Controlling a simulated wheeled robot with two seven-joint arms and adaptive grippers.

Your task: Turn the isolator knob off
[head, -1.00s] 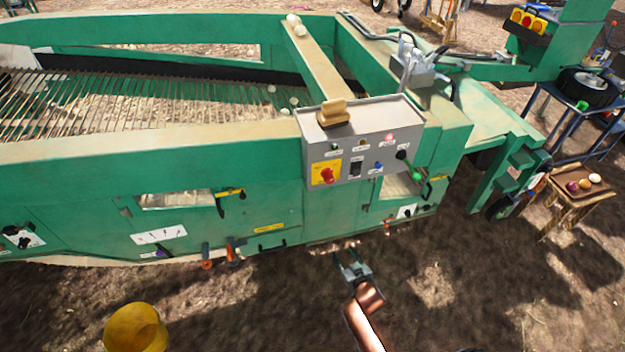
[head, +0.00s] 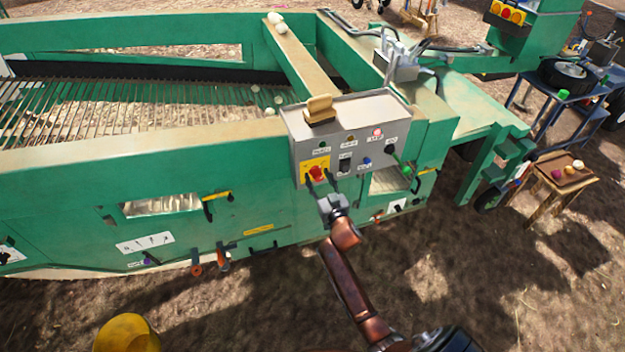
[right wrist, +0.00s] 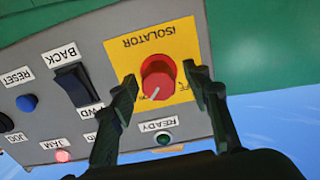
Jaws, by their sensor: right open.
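The red isolator knob (head: 316,173) sits on a yellow plate on the front of the grey control box (head: 348,113). In the right wrist view the knob (right wrist: 158,78) shows large, upside down, on its yellow plate (right wrist: 153,43) marked ISOLATOR. A white pointer line on the knob slants to the lower left in that view. My right gripper (head: 322,187) is just in front of the knob. In the right wrist view its open fingers (right wrist: 160,85) stand on either side of the knob, with gaps. My left gripper is not in view.
The same panel has a BACK/FWD rocker switch (right wrist: 82,95), a blue RESET button (right wrist: 27,103) and a green READY lamp (right wrist: 164,139) close to the right gripper. A wooden-handled brush (head: 320,109) lies on the box top. Open ground lies in front of the green machine (head: 180,168).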

